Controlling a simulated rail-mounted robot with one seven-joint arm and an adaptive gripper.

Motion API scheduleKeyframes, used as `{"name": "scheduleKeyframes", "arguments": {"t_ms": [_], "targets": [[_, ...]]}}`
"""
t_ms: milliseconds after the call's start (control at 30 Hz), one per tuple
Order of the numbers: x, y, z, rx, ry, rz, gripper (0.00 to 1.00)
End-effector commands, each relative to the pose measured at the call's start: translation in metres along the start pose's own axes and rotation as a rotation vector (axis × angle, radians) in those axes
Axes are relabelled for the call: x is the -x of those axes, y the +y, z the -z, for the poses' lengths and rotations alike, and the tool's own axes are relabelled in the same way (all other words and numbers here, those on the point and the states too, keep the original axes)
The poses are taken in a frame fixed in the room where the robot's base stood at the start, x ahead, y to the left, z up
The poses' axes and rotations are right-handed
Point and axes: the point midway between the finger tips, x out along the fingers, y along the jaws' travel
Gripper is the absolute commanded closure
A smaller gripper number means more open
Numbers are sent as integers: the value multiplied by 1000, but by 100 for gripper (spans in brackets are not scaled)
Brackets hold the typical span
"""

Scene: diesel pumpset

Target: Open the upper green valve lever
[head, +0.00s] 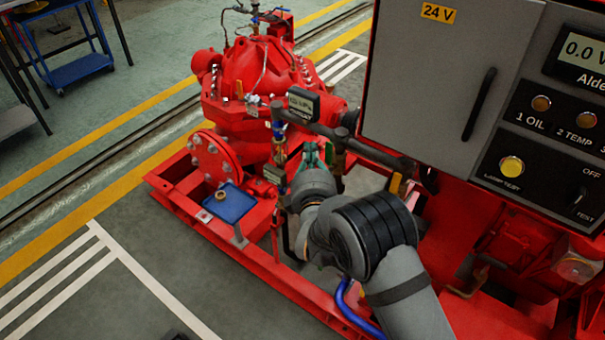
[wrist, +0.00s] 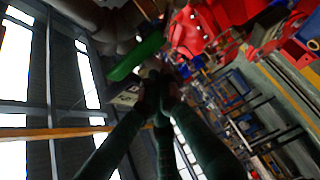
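A bright green lever (wrist: 135,57) shows in the wrist view, slanting just beyond and to the left of my fingertips. It looks close to them, but I cannot tell whether they touch it. My gripper (wrist: 159,92) has dark fingers that come together at the tips, with no lever seen between them. In the head view my grey wrist hides most of the gripper. A small green patch (head: 313,156) shows just above the wrist, beside the pipework; I cannot tell whether it is lever or finger.
The red pump (head: 250,75) stands behind, with a pressure gauge display (head: 304,102) and a dark pipe (head: 350,143) near my wrist. A grey control cabinet (head: 445,75) rises close on the right. A blue tray (head: 230,203) sits at left.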

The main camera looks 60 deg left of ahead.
Motion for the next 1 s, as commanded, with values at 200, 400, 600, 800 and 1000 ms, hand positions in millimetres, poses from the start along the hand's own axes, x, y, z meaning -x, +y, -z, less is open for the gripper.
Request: {"name": "scheduleKeyframes", "arguments": {"t_ms": [200,400,600,800,1000], "targets": [[29,-4,5,3,3,3,100],[66,-6,6,2,4,1,100],[90,-7,5,2,3,1,100],[97,-6,5,1,3,0,100],[97,-6,5,1,3,0,100]]}}
